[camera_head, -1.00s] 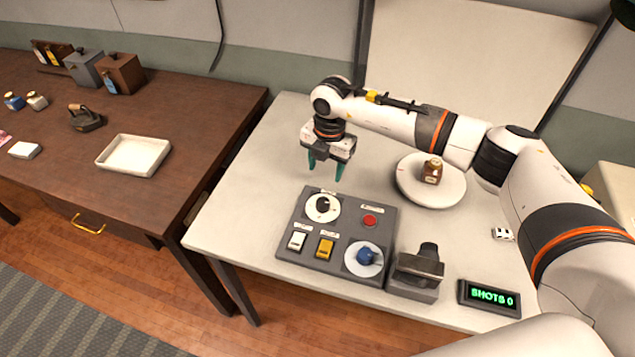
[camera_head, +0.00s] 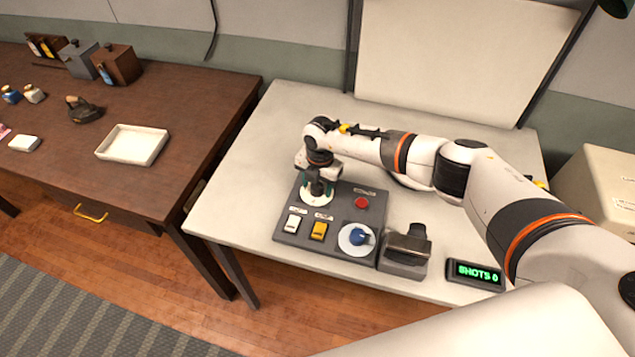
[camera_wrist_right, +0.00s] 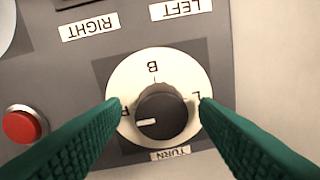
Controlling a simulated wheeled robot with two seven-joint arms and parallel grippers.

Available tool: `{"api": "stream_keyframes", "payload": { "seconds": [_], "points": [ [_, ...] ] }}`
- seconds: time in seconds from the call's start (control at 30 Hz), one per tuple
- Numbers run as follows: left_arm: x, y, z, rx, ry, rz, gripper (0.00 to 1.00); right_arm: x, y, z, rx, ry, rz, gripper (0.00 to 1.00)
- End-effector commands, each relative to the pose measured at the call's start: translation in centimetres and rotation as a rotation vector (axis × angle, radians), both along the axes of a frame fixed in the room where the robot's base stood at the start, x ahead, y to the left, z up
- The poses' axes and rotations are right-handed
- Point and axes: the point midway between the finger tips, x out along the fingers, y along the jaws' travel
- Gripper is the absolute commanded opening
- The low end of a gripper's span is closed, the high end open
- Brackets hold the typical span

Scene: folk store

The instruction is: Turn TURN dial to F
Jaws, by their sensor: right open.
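The TURN dial (camera_wrist_right: 128,82) is a white disc with a dark round knob (camera_wrist_right: 165,115) on the grey control panel (camera_head: 350,205). In the right wrist view the knob's white mark points left and slightly down. A B and an L show on the disc; the letter at left is partly covered by a fingertip, and no F is visible. My right gripper (camera_wrist_right: 160,104) is open, its green fingers on either side of the knob, over the disc's edges. I cannot tell whether they touch it. In the head view it also stands over the dial (camera_head: 328,200). My left gripper is out of view.
A dark device (camera_head: 406,250) and a SHOTS 0 display (camera_head: 475,273) stand to the right. The table's left side is clear.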

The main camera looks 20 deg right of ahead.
Motion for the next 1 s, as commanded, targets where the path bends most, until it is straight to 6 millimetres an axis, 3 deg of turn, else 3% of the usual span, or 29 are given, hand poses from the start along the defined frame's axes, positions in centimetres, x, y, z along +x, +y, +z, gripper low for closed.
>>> {"api": "stream_keyframes", "payload": {
  "seconds": [0.1,0.4,0.73,1.0],
  "points": [
    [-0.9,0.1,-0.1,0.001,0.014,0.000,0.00,0.0,0.0,0.0,0.000,0.000,0.000,0.55],
    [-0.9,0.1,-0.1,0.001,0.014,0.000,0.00,0.0,0.0,0.1,0.001,0.000,0.000,0.10],
    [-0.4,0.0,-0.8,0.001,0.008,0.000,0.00,0.1,0.0,-0.1,0.001,-0.001,0.060,0.10],
    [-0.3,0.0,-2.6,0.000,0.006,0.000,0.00,0.1,0.0,-0.3,0.002,-0.002,0.244,0.10]
  ]
}}
